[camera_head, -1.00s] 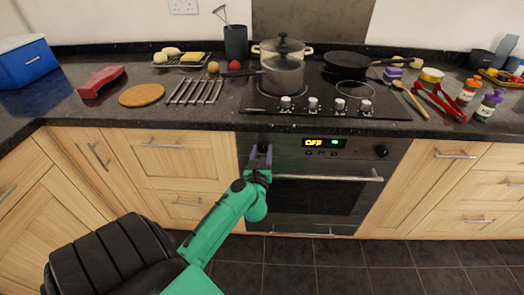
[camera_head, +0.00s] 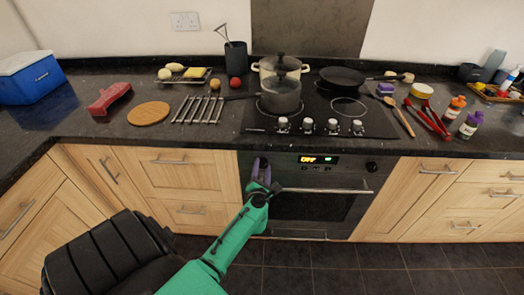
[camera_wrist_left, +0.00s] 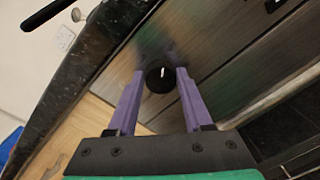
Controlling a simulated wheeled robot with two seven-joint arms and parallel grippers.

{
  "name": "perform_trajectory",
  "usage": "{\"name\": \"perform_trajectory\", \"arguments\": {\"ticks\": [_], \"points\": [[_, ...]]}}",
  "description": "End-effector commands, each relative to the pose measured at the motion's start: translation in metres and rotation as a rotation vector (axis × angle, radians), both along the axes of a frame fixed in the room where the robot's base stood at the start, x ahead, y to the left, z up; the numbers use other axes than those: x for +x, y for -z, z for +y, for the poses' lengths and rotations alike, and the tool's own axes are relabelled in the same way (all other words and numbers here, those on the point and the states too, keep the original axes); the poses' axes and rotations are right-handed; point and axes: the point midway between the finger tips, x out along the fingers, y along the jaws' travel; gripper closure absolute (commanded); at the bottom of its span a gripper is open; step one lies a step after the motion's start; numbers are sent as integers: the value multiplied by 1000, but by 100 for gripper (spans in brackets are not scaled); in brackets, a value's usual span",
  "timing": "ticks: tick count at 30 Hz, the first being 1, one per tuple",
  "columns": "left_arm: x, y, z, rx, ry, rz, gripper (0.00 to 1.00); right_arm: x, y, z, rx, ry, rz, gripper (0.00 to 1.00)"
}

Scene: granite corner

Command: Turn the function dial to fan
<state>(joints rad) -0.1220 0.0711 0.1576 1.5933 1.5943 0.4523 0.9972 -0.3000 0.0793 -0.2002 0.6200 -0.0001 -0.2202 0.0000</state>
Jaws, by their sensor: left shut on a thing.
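The black function dial (camera_wrist_left: 160,79) with a white mark sits on the oven's control panel in the left wrist view. My left gripper (camera_wrist_left: 161,82) has its two purple fingers on either side of the dial, shut on it. In the head view, my left gripper (camera_head: 260,170) is at the left end of the oven panel and hides the dial. The oven (camera_head: 315,208) has a lit display (camera_head: 318,160) that appears to read OFF, in orange, with a green part beside it. My right gripper is not in view.
A second black dial (camera_head: 372,166) is at the panel's right end. The oven door handle (camera_head: 325,190) runs just below, close to my left gripper. Above are the cooktop knobs (camera_head: 332,125), a pot (camera_head: 280,95) and a pan (camera_head: 347,81).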

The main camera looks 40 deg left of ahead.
Motion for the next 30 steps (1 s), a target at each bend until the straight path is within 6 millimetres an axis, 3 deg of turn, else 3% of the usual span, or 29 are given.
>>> {"name": "perform_trajectory", "arguments": {"ticks": [12,30], "points": [[2,-2,-3,312,3,240,100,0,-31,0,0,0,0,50],[2,3,-4,754,3,576,100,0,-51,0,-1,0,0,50]]}}
